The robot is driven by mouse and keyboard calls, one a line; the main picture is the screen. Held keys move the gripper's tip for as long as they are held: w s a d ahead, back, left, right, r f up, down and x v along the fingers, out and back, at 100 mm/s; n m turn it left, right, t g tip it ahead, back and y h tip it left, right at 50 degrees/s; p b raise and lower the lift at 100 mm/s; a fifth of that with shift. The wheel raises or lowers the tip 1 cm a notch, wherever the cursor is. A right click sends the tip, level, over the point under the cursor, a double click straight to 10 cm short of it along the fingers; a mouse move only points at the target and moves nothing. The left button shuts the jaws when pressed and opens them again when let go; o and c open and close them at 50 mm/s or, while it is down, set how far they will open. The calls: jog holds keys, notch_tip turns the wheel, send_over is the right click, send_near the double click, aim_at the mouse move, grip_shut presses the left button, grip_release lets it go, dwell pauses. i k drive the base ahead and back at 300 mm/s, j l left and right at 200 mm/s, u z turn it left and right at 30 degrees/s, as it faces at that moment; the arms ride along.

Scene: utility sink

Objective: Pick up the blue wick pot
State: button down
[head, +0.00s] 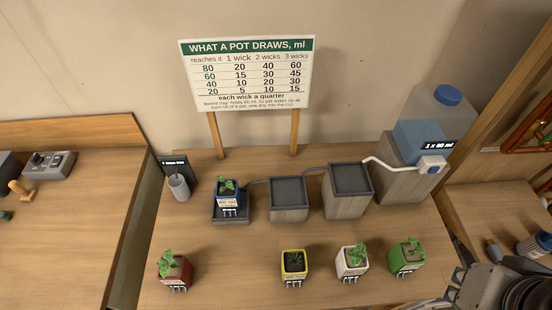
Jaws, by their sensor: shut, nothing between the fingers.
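The blue wick pot (229,203) holds a small green plant and has a white label on its front. It stands upright in a low dark tray (231,219) on the wooden bench, left of the middle. My gripper (453,287) is at the lower right, partly cut off by the picture's bottom edge. It is shut and empty, far to the right of the blue pot and nearer the front. The front green pot stands between them.
Red (174,271), yellow (293,266), white (351,262) and green (406,257) pots line the front. Two dark-topped blocks (289,208) (348,200) stand right of the tray, linked by tubing. A grey cup (179,187) is left; a water bottle (425,127) is back right. A sign (246,75) stands behind.

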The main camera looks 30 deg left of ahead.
aim_at(228, 196)
jog(key=u, duration=2)
jog(key=k+j+z, duration=0.25)
jog(key=j, duration=0.25)
jog(key=k+j+z, duration=0.3)
jog(key=j, duration=0.2)
jog(key=k+j+z, duration=0.25)
jog(key=j, duration=0.2)
jog(key=i, duration=0.05)
